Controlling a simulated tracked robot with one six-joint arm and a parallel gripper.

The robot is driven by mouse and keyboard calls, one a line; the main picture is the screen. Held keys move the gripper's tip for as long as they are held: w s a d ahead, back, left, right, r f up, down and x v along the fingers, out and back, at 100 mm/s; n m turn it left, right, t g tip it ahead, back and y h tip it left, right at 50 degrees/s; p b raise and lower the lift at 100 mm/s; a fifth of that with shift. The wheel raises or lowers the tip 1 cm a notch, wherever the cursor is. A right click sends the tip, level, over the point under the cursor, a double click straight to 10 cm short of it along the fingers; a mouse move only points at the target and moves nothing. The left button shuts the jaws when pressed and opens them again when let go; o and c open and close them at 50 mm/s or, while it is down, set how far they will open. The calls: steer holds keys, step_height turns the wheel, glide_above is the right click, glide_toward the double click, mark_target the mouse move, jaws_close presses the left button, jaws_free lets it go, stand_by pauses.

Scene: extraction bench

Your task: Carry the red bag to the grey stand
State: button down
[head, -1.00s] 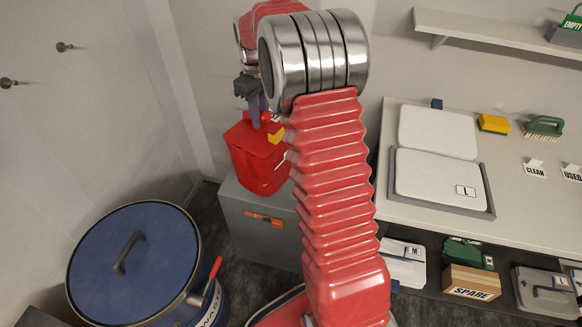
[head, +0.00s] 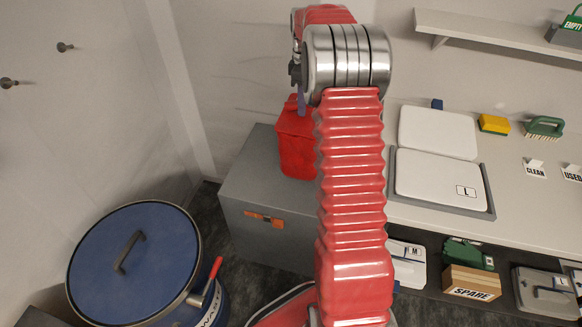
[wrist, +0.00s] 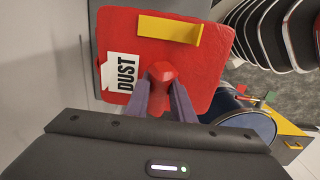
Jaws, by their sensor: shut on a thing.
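The red bag (head: 297,147) hangs from my gripper (head: 301,97) in the head view, partly hidden by my arm on its right. In the wrist view the bag (wrist: 195,45) shows a white DUST label and a yellow bar, and my gripper (wrist: 160,92) has its purple fingers shut on the bag's red knob. The grey stand (head: 250,185) is a box with an orange mark on its front, left of my arm. The bag overlaps the stand's top in the head view; I cannot tell whether it touches.
A drum with a blue lid (head: 135,262) stands at the lower left. A bench (head: 540,215) at the right carries white pads (head: 440,178), a yellow sponge (head: 494,123) and a green brush (head: 544,127). A spare box (head: 470,283) is below. A shelf (head: 490,36) is above the bench.

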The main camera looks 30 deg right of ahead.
steer(key=shift+f, duration=2.6)
steer(key=shift+f, duration=2.35)
steer(key=c, duration=1.5)
jaws_free()
steer(key=shift+c, duration=0.2)
